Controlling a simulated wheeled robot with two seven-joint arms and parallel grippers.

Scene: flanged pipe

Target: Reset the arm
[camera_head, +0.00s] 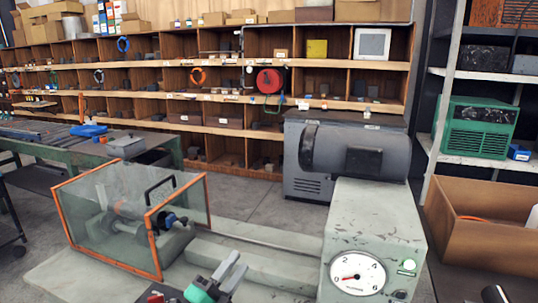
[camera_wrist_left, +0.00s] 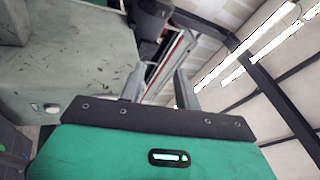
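My left gripper (camera_head: 236,268), green with grey fingers, is at the bottom middle of the head view, left of the gauge machine. In the left wrist view my left gripper (camera_wrist_left: 160,82) has its two fingers apart with nothing between them. The fingers point up toward the ceiling. My right gripper's fingers do not show. A dark piece at the bottom right edge of the head view is cut off, and I cannot tell what it is. A dark flanged part with a blue piece (camera_head: 170,219) is inside the clear enclosure, partly hidden by its panes and frame.
The orange-framed clear enclosure (camera_head: 207,202) stands left of my left gripper. A pale machine with a round gauge (camera_head: 357,273) stands to its right. A green workbench (camera_head: 60,153) is at the left. A brown box (camera_head: 480,245) and metal shelves (camera_head: 470,160) are at the right.

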